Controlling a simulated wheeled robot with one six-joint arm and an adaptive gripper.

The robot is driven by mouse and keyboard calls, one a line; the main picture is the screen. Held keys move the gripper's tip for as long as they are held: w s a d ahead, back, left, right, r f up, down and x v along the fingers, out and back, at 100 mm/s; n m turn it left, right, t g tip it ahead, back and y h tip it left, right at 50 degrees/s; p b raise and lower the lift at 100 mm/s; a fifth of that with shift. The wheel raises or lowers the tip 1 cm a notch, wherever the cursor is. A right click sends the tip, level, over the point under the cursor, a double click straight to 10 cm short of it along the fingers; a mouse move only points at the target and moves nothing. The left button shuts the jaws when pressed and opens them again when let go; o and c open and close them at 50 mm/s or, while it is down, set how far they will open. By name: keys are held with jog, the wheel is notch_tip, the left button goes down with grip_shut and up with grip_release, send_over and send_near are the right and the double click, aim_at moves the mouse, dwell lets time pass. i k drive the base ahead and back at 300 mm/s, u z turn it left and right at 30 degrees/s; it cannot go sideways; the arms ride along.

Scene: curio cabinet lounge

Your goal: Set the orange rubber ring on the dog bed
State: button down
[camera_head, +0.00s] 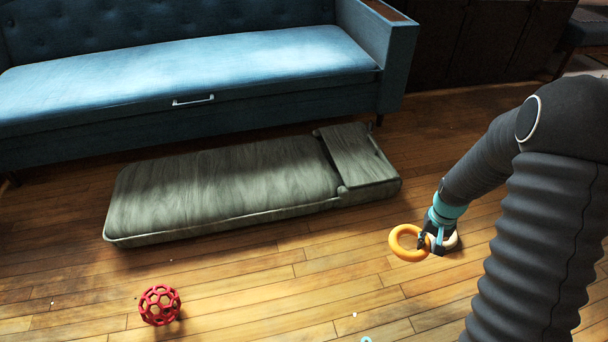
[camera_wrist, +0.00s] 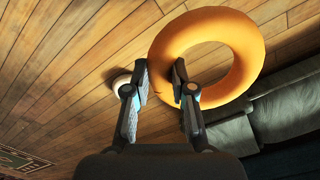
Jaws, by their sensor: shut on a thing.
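The orange rubber ring (camera_head: 394,243) is held by my gripper (camera_head: 428,243) above the wood floor, to the right of the dog bed. In the wrist view, the ring (camera_wrist: 215,25) fills the upper middle, and my gripper's fingers (camera_wrist: 160,75) close on its near left rim. The dog bed (camera_head: 225,185) is a long grey-green cushion with a raised pad at its right end. It lies on the floor in front of the sofa, and its top is bare. Part of it shows at the right of the wrist view (camera_wrist: 290,105).
A blue sofa (camera_head: 190,80) stands behind the bed. A red lattice ball (camera_head: 160,305) lies on the floor at the front left. A pale round object (camera_head: 449,241) is partly hidden behind my gripper. Floor between ball and gripper is mostly clear.

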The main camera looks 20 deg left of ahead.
aim_at(222, 173)
jog(key=z, duration=0.2)
jog(key=k, duration=0.15)
jog(key=u, duration=1.75)
jog(key=i, duration=1.7)
jog(key=z, duration=0.9)
